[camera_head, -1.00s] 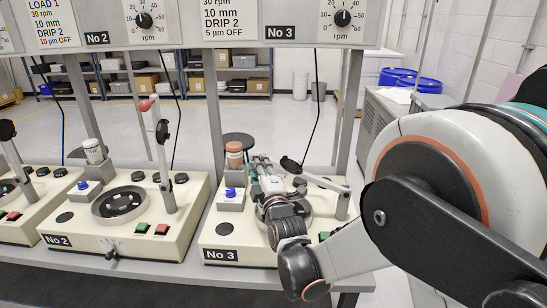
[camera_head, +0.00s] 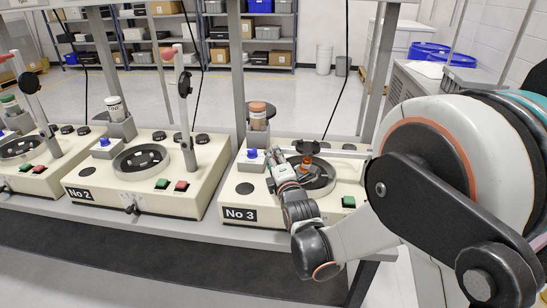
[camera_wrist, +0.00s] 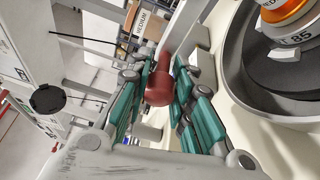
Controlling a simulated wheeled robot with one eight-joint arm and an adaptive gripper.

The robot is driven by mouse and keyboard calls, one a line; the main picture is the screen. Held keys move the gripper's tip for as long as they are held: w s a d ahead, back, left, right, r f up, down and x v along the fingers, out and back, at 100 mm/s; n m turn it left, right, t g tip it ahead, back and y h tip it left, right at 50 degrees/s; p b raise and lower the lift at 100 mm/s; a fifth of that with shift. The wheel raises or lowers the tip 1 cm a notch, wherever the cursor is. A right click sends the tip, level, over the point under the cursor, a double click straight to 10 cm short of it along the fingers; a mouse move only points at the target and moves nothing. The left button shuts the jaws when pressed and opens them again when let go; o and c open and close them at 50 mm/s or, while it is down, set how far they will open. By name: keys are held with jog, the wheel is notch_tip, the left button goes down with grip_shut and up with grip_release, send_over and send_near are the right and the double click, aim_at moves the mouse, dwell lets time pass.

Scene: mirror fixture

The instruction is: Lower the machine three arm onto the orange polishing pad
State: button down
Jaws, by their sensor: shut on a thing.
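Machine three, labelled No 3 (camera_head: 240,214), stands at the right of the bench. Its pale arm (camera_head: 345,153) lies close to level, with a black disc (camera_head: 307,147) on it above the round platen. An orange piece (camera_head: 306,166) shows under the disc; contact between them cannot be told. My gripper (camera_head: 279,158) is at the arm's free end, at the platen's left. In the wrist view, the teal-padded fingers of my gripper (camera_wrist: 163,75) are shut on the arm's red knob (camera_wrist: 159,85). An orange ring (camera_wrist: 284,12) on a grey weight sits in the bowl at upper right.
Green and red buttons line the machines' fronts. The floor behind is open.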

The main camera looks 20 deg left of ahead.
jog(key=c, duration=1.3)
grip_release()
jog(key=shift+c, duration=0.2)
jog(key=v, duration=1.2)
jog(key=shift+r, duration=0.15)
